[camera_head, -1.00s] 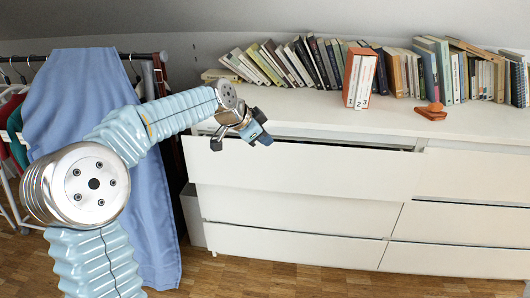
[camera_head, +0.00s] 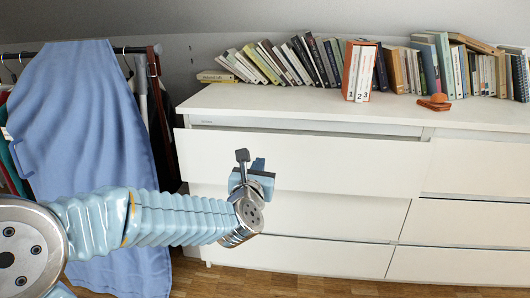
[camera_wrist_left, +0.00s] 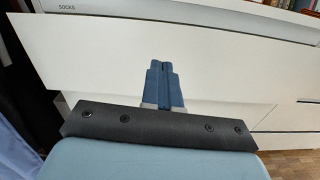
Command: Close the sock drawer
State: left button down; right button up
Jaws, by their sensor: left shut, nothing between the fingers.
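The sock drawer (camera_head: 320,163) is the top left drawer of the white dresser and stands pulled out, its front forward of the cabinet. In the left wrist view its front (camera_wrist_left: 100,60) fills the middle, and a label reading "SOCKS" shows on the frame behind it, at top left. My left gripper (camera_head: 250,160) is in front of the lower left part of the drawer front. Its blue fingers (camera_wrist_left: 164,84) are shut together with nothing between them and point at the front. I cannot tell whether they touch it. My right gripper is not in view.
Books (camera_head: 310,62), an orange-cased set (camera_head: 359,72) and an orange object (camera_head: 434,102) stand on the dresser top (camera_head: 270,103). The other drawers (camera_head: 310,215) look shut. A clothes rack with a blue cloth (camera_head: 90,150) stands at left, near my arm.

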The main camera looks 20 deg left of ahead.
pick_arm(q)
jog(key=n, duration=0.1)
jog(key=p, duration=0.2)
send_near(266, 138)
jog(key=x, duration=0.7)
jog(key=shift+d+f, duration=0.1)
jog(key=shift+f, duration=0.25)
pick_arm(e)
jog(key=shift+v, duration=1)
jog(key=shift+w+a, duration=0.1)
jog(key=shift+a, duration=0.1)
pick_arm(q)
jog(key=b+x, duration=0.3)
jog(key=x, duration=0.1)
jog(key=shift+w+b, duration=0.3)
jog(key=shift+b, duration=0.05)
jog(key=shift+a+r, duration=0.2)
jog(key=shift+r, duration=0.2)
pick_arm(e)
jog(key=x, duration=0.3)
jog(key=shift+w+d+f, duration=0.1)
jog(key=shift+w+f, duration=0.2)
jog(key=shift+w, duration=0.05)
